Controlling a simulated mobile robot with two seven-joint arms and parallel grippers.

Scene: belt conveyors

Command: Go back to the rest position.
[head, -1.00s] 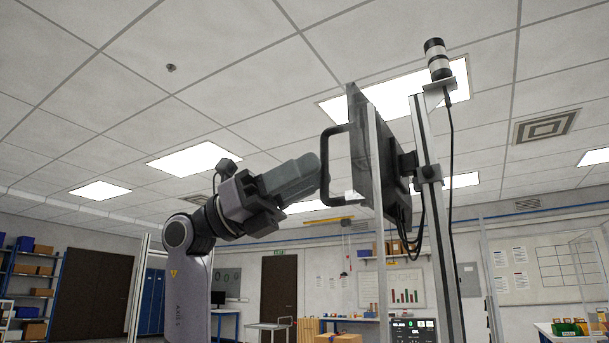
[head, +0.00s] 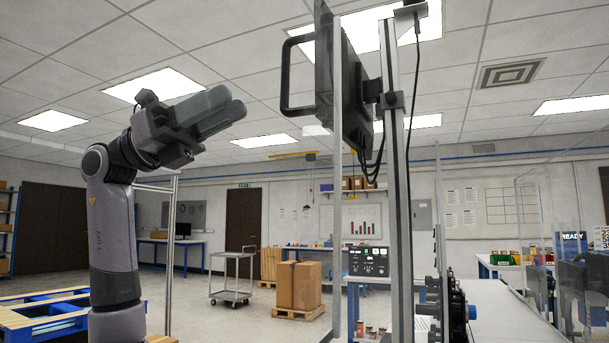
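My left gripper (head: 222,108) is raised in the upper left of the head view, on my grey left arm, pointing up and to the right. Its two grey fingers lie side by side with no clear gap, and nothing shows between them. It appears apart from the black handle (head: 287,75) of the screen panel (head: 325,75) to its right. My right gripper is not in view.
The panel hangs on a metal post (head: 397,180) right of centre. A belt conveyor (head: 500,315) runs at lower right beside clear guards (head: 590,270). A cart (head: 232,278), a boxed pallet (head: 299,287) and a blue pallet (head: 40,318) stand on the floor.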

